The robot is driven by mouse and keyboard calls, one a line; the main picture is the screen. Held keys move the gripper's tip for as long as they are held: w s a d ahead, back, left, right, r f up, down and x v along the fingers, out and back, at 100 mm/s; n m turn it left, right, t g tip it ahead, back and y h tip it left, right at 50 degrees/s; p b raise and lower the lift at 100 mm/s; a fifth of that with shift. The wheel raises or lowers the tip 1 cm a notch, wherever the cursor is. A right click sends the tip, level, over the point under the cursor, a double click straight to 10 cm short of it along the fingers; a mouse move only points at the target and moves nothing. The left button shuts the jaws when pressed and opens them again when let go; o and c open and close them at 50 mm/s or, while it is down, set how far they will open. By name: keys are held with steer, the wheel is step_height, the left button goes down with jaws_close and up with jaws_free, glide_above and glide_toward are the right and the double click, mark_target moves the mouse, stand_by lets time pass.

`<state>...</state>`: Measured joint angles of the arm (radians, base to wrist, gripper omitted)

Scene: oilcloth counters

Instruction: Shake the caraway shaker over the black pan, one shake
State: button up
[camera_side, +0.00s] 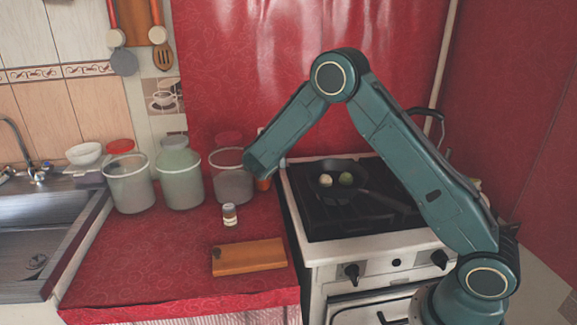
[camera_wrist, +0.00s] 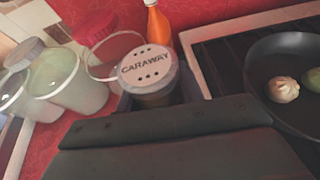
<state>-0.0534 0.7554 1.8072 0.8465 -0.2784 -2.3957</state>
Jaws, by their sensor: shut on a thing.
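My gripper (camera_wrist: 158,97) is shut on the caraway shaker (camera_wrist: 150,72), whose pale grey lid reads CARAWAY and has dark holes. The lid faces the wrist camera. In the side view the arm's end is above the back right of the red counter, left of the stove; the gripper's fingers and the held shaker are hidden there. The black pan (camera_side: 334,167) sits on the stove to the right of the arm's end, holding a whitish bulb (camera_side: 325,180) and a green round item (camera_side: 346,178). The pan also shows at right in the wrist view (camera_wrist: 278,52).
A second small labelled jar (camera_side: 229,215) stands on the counter behind a wooden board (camera_side: 248,257). Several large canisters, one pale green (camera_side: 180,178), line the back. An orange bottle (camera_wrist: 160,28) stands close to the held shaker in the wrist view. The front left counter is clear.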

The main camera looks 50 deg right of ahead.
steer(key=shift+d, duration=0.1)
steer(key=s+d+r+m+y, duration=0.3)
steer(key=s+d, duration=1.1)
steer(key=shift+t+y, duration=0.3)
steer(key=shift+t, duration=0.1)
steer(key=shift+s+f+m, duration=0.1)
steer(key=shift+f+m, duration=0.05)
steer(key=shift+m, duration=0.15)
